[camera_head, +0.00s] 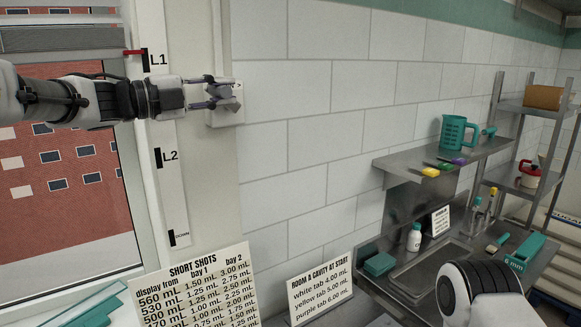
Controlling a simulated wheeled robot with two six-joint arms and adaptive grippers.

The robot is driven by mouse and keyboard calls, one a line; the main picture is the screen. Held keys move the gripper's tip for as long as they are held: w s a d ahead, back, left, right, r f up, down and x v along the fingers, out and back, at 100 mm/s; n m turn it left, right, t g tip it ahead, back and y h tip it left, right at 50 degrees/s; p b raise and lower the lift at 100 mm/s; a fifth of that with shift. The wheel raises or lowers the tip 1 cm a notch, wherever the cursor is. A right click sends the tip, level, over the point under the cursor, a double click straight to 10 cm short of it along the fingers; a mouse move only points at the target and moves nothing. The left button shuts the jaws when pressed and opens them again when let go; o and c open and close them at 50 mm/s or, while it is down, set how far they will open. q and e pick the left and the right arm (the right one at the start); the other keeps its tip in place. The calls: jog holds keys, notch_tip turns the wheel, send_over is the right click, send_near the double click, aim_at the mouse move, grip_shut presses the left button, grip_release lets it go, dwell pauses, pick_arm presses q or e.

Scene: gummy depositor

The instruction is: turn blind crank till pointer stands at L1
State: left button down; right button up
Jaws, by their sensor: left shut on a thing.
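The blind (60,39) hangs grey across the top of the window at the left. A red pointer (133,52) stands out at the scale strip, level with the upper part of the black L1 mark (146,61). The L2 mark (158,157) and a lowest mark (172,238) are well below it. My left gripper (232,92) reaches in from the left and is shut on the crank at the pale wall box (224,115). The crank itself is mostly hidden by the fingers. Of my right arm only a link shows at the bottom right; its gripper is out of view.
A short-shots sign (195,290) and a cavity sign (320,291) stand below. At the right, a wall shelf (440,158) holds a teal jug (453,132) and coloured tabs. Below it is a sink bench (470,245) with a bottle (414,237). The wall around the crank is clear.

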pick_arm(q)
jog(key=shift+f, duration=0.15)
jog(key=shift+w+d+r+p, duration=0.15)
jog(key=shift+d+r+p, duration=0.1)
jog(key=shift+r+p, duration=0.35)
jog(key=shift+w+d+r, duration=0.1)
jog(key=shift+d, duration=0.05)
jog(key=shift+w+d, duration=0.1)
jog(key=shift+d, duration=0.05)
jog(key=shift+r+p, duration=0.3)
jog(key=shift+p, duration=0.05)
